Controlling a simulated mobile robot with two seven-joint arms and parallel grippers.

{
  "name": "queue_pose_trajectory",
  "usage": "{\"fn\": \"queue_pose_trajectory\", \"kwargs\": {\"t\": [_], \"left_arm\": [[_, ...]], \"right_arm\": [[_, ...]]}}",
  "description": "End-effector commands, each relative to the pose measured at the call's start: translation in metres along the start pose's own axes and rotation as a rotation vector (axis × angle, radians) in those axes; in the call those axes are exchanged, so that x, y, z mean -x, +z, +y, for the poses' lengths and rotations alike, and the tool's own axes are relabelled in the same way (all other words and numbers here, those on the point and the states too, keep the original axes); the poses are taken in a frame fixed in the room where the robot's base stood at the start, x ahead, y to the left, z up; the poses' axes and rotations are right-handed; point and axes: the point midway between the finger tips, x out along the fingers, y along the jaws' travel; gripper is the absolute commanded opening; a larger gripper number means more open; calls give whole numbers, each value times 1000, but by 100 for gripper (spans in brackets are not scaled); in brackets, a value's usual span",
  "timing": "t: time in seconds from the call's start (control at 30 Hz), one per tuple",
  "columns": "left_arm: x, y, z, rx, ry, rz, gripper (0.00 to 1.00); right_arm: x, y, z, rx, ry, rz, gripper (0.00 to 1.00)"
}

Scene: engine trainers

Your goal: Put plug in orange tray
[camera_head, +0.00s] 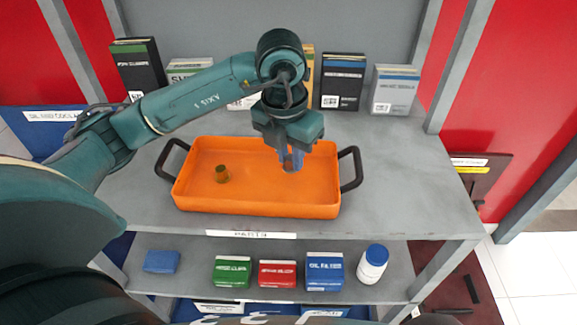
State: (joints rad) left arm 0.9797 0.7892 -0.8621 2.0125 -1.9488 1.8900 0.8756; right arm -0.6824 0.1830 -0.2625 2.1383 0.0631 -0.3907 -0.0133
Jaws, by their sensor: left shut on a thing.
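The orange tray (190,197) with two black handles stands on the grey table top. My left gripper (291,165) points down over the right part of the tray. It is shut on a small piece, seemingly the plug, which is mostly hidden between the fingers. I cannot tell whether that piece touches the tray floor. My right gripper is not in view.
Several boxes stand along the back of the table, including a black box (138,68) and a grey box (394,90). The lower shelf holds a green box (232,271), a red box (277,274), a blue oil filter box (324,271) and a white bottle (372,264). The table's right side is clear.

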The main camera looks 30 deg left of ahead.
Motion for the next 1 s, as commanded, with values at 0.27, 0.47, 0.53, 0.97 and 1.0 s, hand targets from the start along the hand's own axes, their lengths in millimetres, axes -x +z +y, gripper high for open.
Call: {"fn": "queue_pose_trajectory", "kwargs": {"t": [0.27,0.47,0.53,0.97,1.0], "left_arm": [[-34,-5,0,0,0,3,0],[-37,-5,0,-1,0,0,0],[-37,-5,0,-1,0,0,0],[-39,-5,0,0,0,1,41],[-39,-5,0,0,0,1,41]], "right_arm": [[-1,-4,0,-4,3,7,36],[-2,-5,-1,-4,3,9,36],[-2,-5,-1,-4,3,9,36],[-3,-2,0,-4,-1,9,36],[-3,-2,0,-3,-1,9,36]]}}
